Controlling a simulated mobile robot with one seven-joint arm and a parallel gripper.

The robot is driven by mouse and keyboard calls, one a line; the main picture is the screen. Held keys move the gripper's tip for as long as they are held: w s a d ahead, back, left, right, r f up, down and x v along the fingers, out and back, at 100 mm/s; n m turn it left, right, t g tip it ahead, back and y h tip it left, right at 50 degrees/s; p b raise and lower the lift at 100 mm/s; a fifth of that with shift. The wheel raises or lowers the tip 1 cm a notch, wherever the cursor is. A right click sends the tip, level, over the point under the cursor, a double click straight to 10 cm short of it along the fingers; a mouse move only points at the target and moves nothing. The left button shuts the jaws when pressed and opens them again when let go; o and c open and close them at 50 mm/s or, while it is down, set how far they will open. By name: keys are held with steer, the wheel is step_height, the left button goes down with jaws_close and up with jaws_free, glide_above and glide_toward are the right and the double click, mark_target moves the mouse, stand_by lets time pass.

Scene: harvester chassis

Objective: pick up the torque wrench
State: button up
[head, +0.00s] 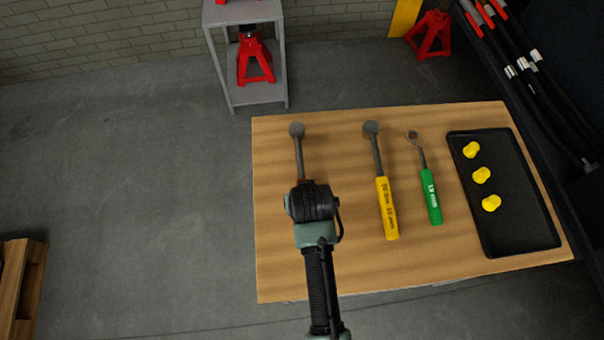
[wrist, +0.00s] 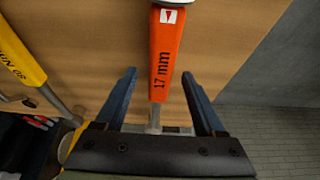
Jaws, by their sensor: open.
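The torque wrench appears to be the yellow-handled tool (head: 387,208), whose label seems to include "Nm". It lies on the wooden table, to the right of my gripper; in the wrist view its yellow handle (wrist: 18,55) is at the left edge, outside the fingers. My gripper (wrist: 159,73) is open above an orange-red handle marked "17 mm" (wrist: 167,50), which shows between the two fingers. In the head view my wrist hides most of that handle; its grey shaft and round head (head: 298,140) show beyond. I cannot tell how high the fingers are above it.
A green-handled wrench (head: 431,197) lies right of the yellow one on the wooden table (head: 275,250). A black tray (head: 515,225) with several yellow pieces is farther right. A grey stand (head: 262,92) with a red jack is behind the table. The table's front left is clear.

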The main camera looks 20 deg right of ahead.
steer(key=shift+w+f, duration=0.2)
steer(key=shift+f, duration=0.25)
jaws_close()
stand_by(1.1)
